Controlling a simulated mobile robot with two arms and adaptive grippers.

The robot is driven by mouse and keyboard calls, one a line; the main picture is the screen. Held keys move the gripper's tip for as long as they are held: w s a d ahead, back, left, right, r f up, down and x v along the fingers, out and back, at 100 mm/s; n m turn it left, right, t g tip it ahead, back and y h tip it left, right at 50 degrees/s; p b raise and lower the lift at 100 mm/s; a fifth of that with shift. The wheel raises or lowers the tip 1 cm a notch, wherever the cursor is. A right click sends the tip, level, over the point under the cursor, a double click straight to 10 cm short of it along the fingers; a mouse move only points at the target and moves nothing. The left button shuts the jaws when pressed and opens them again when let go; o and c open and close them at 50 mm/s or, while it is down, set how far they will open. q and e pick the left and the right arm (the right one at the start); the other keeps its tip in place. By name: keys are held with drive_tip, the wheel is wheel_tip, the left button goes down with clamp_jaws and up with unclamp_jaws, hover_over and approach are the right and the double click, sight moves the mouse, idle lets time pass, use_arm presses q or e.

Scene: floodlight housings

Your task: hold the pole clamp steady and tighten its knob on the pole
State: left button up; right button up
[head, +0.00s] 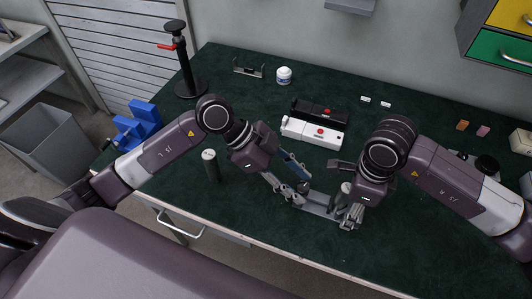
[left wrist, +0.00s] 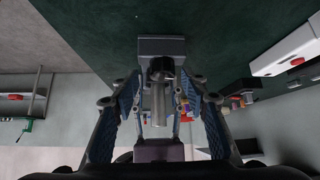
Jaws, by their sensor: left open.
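A grey metal clamp-like piece (head: 318,207) lies near the front of the green table, between my two grippers. A small dark round part (head: 303,187) sits at its left, and a short silver post (head: 345,190) stands at its right. In the left wrist view a silver cylinder (left wrist: 159,103) with a dark collar (left wrist: 161,69) is in front of a grey block (left wrist: 161,46). My left gripper (head: 288,180) is open, its blue-padded fingers on either side of that area. My right gripper (head: 345,192) is at the right end; whether its fingers grip is unclear.
A black stand (head: 185,70) with a red handle is at the back left. Black (head: 318,111) and white (head: 312,133) housings lie behind the grippers. Blue bins (head: 138,124) are at the left edge.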

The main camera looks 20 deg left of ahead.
use_arm(q)
drive_tip(key=w+v, duration=0.1)
drive_tip(key=v, duration=1)
drive_tip(key=shift+s, duration=0.35)
drive_tip(key=shift+r, duration=0.1)
idle(4.6)
use_arm(e)
drive_tip(key=o, duration=1.3)
